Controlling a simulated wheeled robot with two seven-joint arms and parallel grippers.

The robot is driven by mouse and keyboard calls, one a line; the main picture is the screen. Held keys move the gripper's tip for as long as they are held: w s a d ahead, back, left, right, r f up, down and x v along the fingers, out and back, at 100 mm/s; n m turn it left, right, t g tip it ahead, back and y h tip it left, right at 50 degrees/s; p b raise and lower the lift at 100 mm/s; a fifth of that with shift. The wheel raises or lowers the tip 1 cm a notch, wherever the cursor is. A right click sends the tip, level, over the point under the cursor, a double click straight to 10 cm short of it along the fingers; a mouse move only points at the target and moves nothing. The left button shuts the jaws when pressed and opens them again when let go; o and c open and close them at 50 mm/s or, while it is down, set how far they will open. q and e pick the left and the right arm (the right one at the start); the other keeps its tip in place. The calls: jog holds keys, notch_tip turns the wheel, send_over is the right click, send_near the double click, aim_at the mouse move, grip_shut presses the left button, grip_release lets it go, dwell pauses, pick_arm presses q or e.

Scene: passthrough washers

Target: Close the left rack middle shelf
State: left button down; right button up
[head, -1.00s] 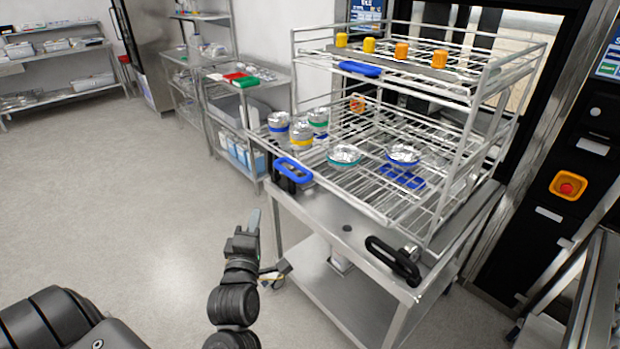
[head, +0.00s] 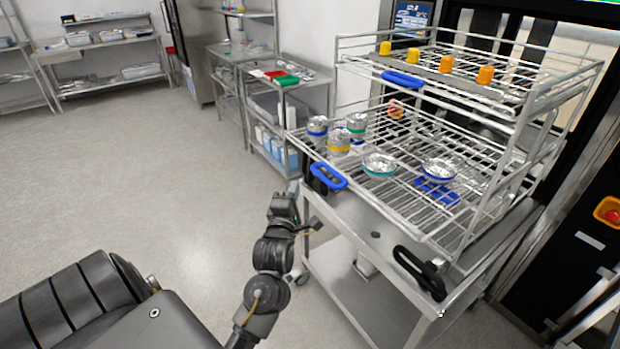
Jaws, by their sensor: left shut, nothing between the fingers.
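The wire rack (head: 462,222) stands on a steel cart in the right half of the head view. Its middle shelf (head: 400,200) sticks out toward the left, past the upper shelf, with a blue handle (head: 328,176) on its front edge. Several foil-covered containers (head: 339,141) with coloured bands stand on this shelf. My left gripper (head: 293,187) is shut and empty, pointing up just left of the blue handle in the picture; I see no clear contact. My right gripper is not in view.
The upper shelf has a blue handle (head: 403,80) and several orange and yellow caps (head: 445,64). The cart (head: 345,215) has a black handle (head: 420,273) at its front corner. Steel side tables (head: 285,85) stand behind. The floor at left is clear.

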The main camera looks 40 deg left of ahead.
aim_at(310, 169)
pick_arm(q)
jog(key=w, duration=0.1)
jog(key=w+p, duration=0.1)
jog(key=w+d+r, duration=0.1)
jog(key=w, duration=0.1)
jog(key=shift+p, duration=0.3)
jog(key=shift+w, duration=0.1)
